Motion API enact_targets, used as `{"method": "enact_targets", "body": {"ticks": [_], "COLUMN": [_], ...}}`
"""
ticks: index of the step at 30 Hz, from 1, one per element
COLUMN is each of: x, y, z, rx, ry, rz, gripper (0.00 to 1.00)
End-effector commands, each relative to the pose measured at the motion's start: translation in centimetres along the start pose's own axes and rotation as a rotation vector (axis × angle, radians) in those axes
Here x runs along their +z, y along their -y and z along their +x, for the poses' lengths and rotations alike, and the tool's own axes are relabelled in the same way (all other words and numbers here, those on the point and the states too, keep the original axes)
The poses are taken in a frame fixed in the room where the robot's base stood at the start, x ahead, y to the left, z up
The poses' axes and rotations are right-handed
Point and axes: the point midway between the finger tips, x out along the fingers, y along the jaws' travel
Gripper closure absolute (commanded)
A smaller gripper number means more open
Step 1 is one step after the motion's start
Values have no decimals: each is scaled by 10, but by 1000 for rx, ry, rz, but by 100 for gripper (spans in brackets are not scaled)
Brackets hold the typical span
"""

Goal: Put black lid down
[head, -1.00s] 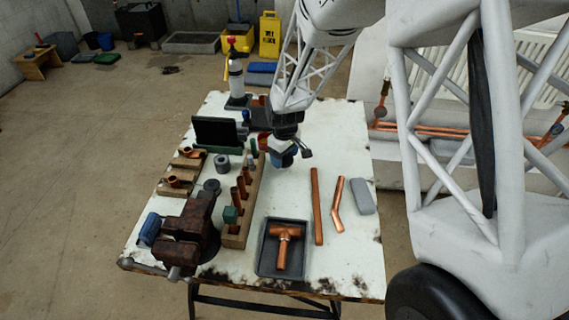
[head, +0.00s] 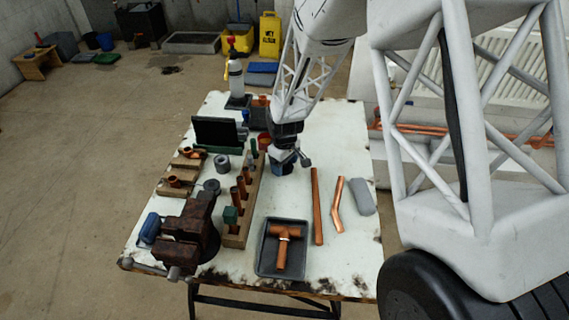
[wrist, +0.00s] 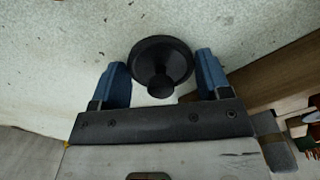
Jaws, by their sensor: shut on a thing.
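The black lid (wrist: 178,54) is a round disc with a knob, seen between the blue fingers in the wrist view. My gripper (wrist: 161,70) is shut on it. The lid is over the white tabletop; whether it touches the surface cannot be told. In the head view my gripper (head: 284,170) is low over the middle of the table, just right of the wooden pipe rack, and the lid is hidden.
The wooden rack (head: 236,236) holds several copper pipes to the left. A copper pipe (head: 317,205), a bent pipe (head: 337,205) and a grey block (head: 362,196) lie to the right. A black tray (head: 263,268) holds a copper tee (head: 283,245). A vise (head: 190,235) stands front left.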

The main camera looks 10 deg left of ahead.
Motion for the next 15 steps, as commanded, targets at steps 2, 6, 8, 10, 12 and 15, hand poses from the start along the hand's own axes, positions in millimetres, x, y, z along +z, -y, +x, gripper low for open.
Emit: {"method": "enact_targets", "body": {"ticks": [2, 6, 8, 10, 12, 15], "x": [0, 0, 0, 0, 0, 0], "y": [0, 0, 0, 0, 0, 0], "z": [2, 2, 2, 2, 2, 2], "rx": [0, 0, 0, 0, 0, 0], "ry": [0, 0, 0, 0, 0, 0], "rz": [0, 0, 0, 0, 0, 0], "gripper": [52, 14, 5, 4, 4, 4]}}
